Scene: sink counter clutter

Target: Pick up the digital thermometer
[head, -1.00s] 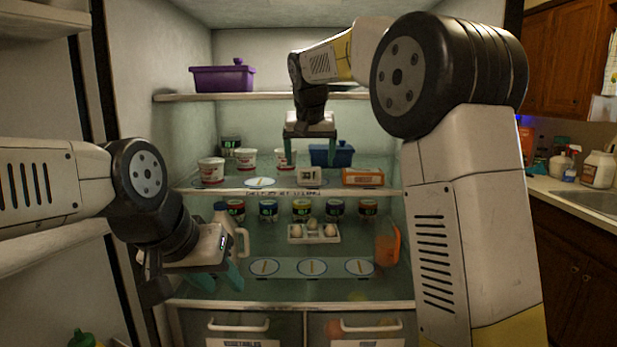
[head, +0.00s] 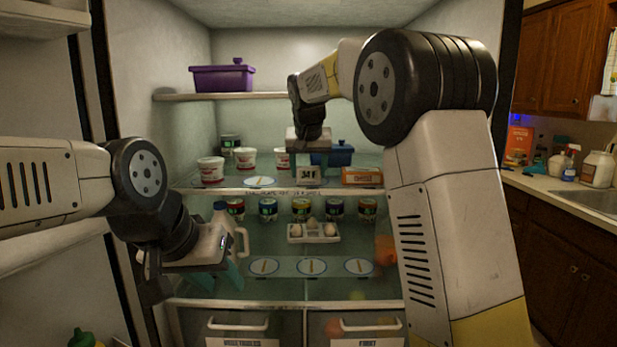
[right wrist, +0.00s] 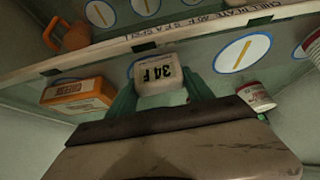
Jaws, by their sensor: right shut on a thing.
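The digital thermometer (head: 307,177) is a small white block reading 34 F. It stands on the upper glass shelf near its front edge, and I cannot tell whether it is lifted. In the right wrist view the thermometer (right wrist: 158,74) sits between the teal fingers of my right gripper (right wrist: 160,88). My right gripper (head: 307,160) reaches down from above and is shut on the thermometer. My left gripper (head: 222,277) is empty, fingers apart, in front of the lower shelf at the left.
An orange box (head: 362,177) lies close right of the thermometer. White-and-red tubs (head: 246,158) stand left and behind, with a blue bin (head: 340,155) behind. A round mat (head: 261,183) lies left. Below are an egg tray (head: 297,238) and several jars.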

